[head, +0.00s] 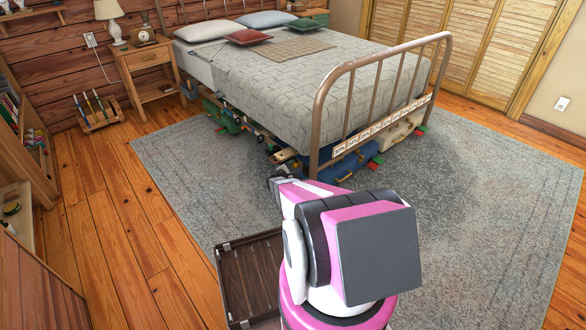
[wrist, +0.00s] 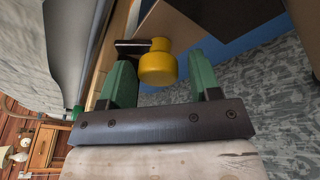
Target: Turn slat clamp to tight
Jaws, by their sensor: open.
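In the wrist view, a yellow rounded knob (wrist: 158,66), which looks like the slat clamp's handle, sits beneath the bed's edge. A dark piece (wrist: 132,47) is beside it on the left. My gripper (wrist: 161,72) has its two green fingers apart, one on each side of the knob; the left finger is closer to it. I cannot tell whether either finger touches the knob. In the head view, my gripper (head: 274,183) reaches to the foot of the bed (head: 318,95), low by the near corner. The knob is not clear in that view. Its tight mark is not visible.
A row of labelled plates (head: 382,127) runs along the bed's foot rail. Blue, green and wooden items crowd the space under the bed. A dark slatted crate (head: 250,272) stands beside my base. The grey rug (head: 470,195) is clear to the right.

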